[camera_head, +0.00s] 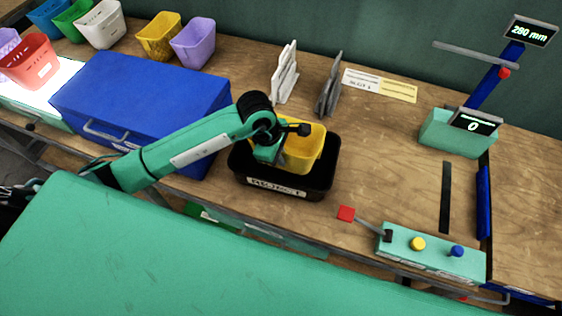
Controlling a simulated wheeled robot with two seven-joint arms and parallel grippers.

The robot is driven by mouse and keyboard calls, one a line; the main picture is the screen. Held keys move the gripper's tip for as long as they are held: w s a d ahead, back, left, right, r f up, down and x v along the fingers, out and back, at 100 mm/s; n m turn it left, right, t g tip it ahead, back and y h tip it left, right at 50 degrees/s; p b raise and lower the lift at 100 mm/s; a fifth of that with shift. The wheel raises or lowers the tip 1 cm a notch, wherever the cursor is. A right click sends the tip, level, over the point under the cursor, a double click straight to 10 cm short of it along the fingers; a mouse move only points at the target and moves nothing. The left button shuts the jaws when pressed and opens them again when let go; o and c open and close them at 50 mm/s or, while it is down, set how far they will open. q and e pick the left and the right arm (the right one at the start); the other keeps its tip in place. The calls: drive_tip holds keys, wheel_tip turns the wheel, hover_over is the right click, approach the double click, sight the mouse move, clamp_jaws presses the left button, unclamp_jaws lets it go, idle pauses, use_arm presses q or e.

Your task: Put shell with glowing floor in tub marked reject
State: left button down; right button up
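The black tub (327,175) marked REJECT stands on the bench near its front edge, in the middle of the head view. A yellow shell (308,153) is inside or just over the tub; I cannot tell whether it touches the bottom. My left gripper (270,153) is at the left side of this shell, overlapping its rim. Whether its fingers are closed on the wall is hidden. The yellow shell's floor is not visible, so I see no glow in it. My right gripper is out of view.
A blue chest (150,95) stands left of the tub. A red shell (30,62) sits on a bright light panel (68,72) at far left. Several shells, including a purple one (193,43), line the back.

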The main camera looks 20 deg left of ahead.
use_arm(q)
wheel_tip(320, 180, down, 4)
drive_tip(key=shift+f+p, duration=0.25)
drive_tip(key=shift+p, duration=0.35)
drive_tip(key=shift+f+b, duration=0.25)
drive_tip(key=shift+b, duration=0.05)
drive_tip(key=c, duration=1.6)
unclamp_jaws()
drive_tip(key=shift+r, duration=0.1)
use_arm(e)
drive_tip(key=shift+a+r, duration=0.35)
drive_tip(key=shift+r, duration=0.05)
